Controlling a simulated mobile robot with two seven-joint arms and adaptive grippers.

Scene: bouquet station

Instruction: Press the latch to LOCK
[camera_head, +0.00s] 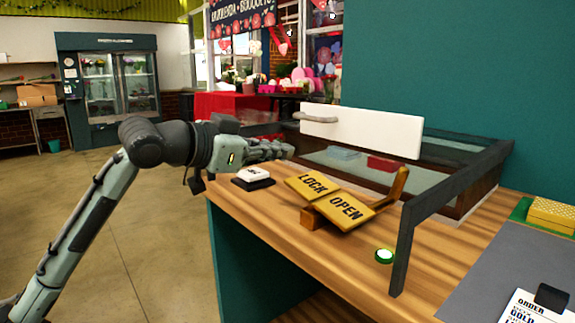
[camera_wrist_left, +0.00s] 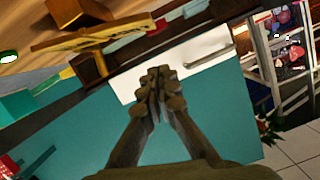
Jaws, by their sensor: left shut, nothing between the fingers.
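The latch is a yellow rocker plate on a wooden block on the counter. Its LOCK half (camera_head: 312,186) lies nearer my left gripper, and its OPEN half (camera_head: 347,208) lies to the right. The rocker also shows nearly edge-on in the left wrist view (camera_wrist_left: 95,38). My left gripper (camera_head: 287,150) is shut and empty, in the air behind and left of the LOCK half, apart from it. Its closed fingers show in the left wrist view (camera_wrist_left: 158,80), in front of the white panel. My right gripper is not in view.
A glass-topped case with a white handled panel (camera_head: 375,136) stands behind the latch. A dark frame post (camera_head: 402,250) rises at the right. A green-ringed white button (camera_head: 384,256) and a white block on a black base (camera_head: 253,174) sit on the wooden counter.

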